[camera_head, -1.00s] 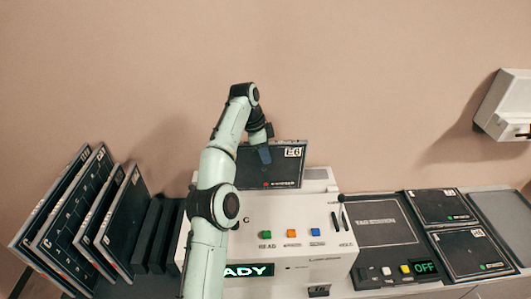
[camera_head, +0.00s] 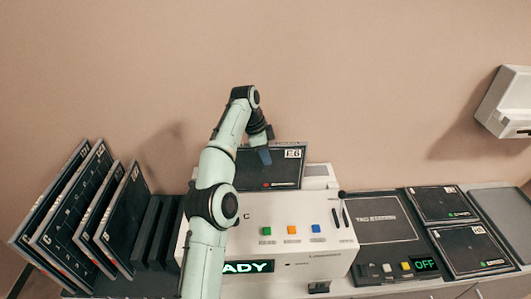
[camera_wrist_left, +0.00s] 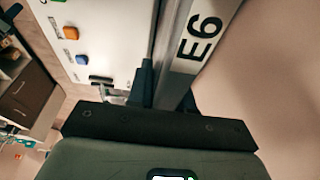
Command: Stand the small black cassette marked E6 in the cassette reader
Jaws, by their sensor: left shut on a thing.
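The small black cassette marked E6 (camera_head: 285,171) stands upright at the top rear of the white cassette reader (camera_head: 285,213). Its lower edge is behind the reader's top edge, and I cannot tell how deep it sits. My left gripper (camera_head: 264,154) is shut on the cassette's upper edge. In the left wrist view the pale edge with the E6 label (camera_wrist_left: 200,38) runs up from the gripper (camera_wrist_left: 160,90), beside the reader's white face. My right gripper is not in view.
Several larger dark cassettes (camera_head: 75,210) lean in a black rack at the left, with empty slots (camera_head: 160,232) beside them. Right of the reader is a dark panel (camera_head: 380,220) showing OFF, with two flat cassettes (camera_head: 440,205) beyond. A white box (camera_head: 505,100) hangs on the wall.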

